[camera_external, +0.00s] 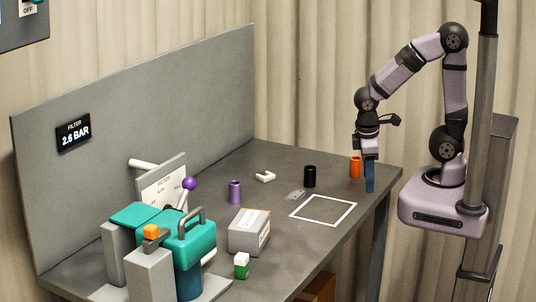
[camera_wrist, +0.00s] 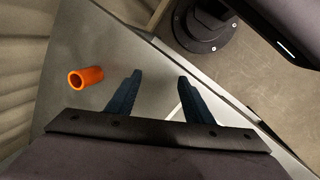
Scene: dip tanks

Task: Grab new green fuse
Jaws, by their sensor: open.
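A small block with a white top and green lower part (camera_external: 241,265) stands near the front edge of the table, in front of the grey box; it is the only loose green piece I see. It is not in the wrist view. My gripper (camera_external: 369,180) points down over the table's right end, far from that block. In the wrist view my gripper (camera_wrist: 158,76) has its two blue fingers apart with nothing between them.
An orange cylinder (camera_external: 355,167) stands close beside my gripper. A black cylinder (camera_external: 310,176), purple cylinder (camera_external: 235,191), grey box (camera_external: 249,232) and teal machine (camera_external: 190,243) also stand on the table (camera_external: 320,240). The white-outlined square (camera_external: 323,220) is empty.

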